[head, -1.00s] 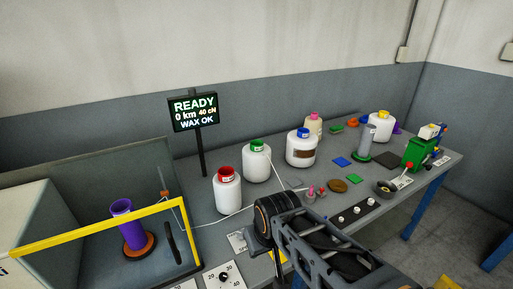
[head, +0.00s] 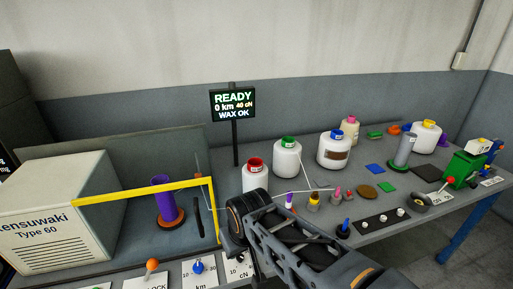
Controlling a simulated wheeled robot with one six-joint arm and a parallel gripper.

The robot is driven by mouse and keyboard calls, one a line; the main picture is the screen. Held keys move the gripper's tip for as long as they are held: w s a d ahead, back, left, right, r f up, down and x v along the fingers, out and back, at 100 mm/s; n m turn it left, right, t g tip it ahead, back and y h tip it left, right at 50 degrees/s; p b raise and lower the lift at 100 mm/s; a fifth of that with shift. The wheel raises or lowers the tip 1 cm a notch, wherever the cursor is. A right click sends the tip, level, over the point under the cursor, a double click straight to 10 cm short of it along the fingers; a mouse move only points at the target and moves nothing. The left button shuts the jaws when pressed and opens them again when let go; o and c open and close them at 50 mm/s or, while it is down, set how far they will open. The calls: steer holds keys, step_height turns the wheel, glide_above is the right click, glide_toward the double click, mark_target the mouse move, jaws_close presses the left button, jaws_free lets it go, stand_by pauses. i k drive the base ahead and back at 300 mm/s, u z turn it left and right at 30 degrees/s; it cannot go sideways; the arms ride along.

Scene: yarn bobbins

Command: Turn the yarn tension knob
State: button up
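The yarn tension knob (head: 239,259) sits on a white plate marked cN at the front of the table, partly hidden by my arm. The display (head: 233,104) reads READY, 0 km, 40 cN, WAX OK. My gripper (head: 234,246) is at the end of my dark arm, just above the cN plate in the picture. Its fingers are too small and dark to tell whether they are open or shut. I cannot tell whether it touches the knob.
Left of the cN plate are a blue km knob (head: 198,266) and an orange-topped lever (head: 152,265). A yellow frame (head: 135,191) stands before the purple bobbin (head: 166,200).

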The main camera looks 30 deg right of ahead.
mark_target(239, 258)
steer(key=u, duration=1.45)
steer(key=k, duration=1.05)
steer(key=z, duration=1.95)
steer(key=i, duration=0.5)
steer(key=u, duration=0.05)
steer(key=k, duration=0.35)
steer(key=u, duration=0.55)
steer(key=i, duration=0.2)
steer(key=u, duration=1.05)
